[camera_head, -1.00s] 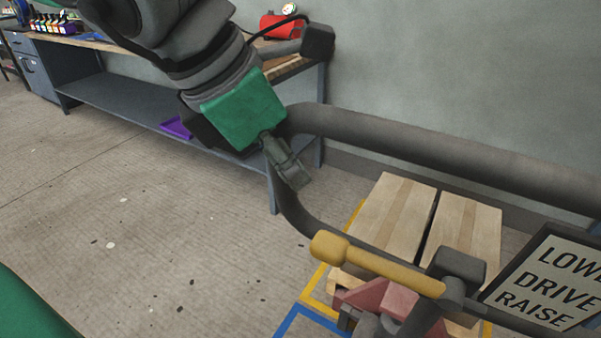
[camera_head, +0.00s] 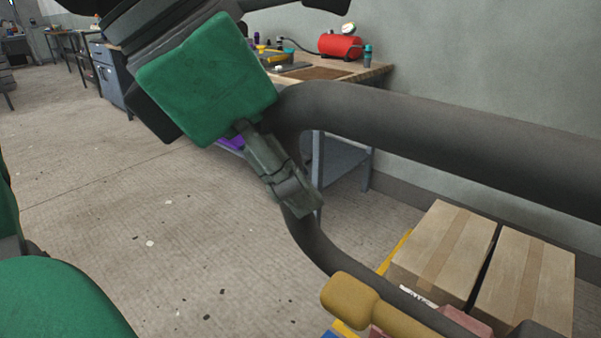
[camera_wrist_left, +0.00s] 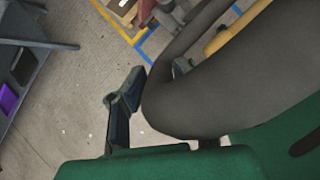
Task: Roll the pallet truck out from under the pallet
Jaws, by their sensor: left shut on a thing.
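The pallet truck's dark grey handle loop (camera_head: 440,130) crosses the head view, and its yellow lever (camera_head: 375,305) shows at the lower middle. My left gripper (camera_head: 300,195) is shut on the handle's left bend; the handle also fills much of the left wrist view (camera_wrist_left: 200,100), between the fingers (camera_wrist_left: 128,95). Part of the truck's red body (camera_head: 465,322) shows at the bottom edge. Two cardboard boxes (camera_head: 445,245) stand beyond it; the pallet and the forks are mostly hidden. My right gripper is not in view.
A workbench (camera_head: 345,165) with a red tank (camera_head: 340,45) stands along the wall behind the handle. Yellow and blue floor lines (camera_wrist_left: 140,35) lie near the truck. The concrete floor (camera_head: 170,230) to the left is clear.

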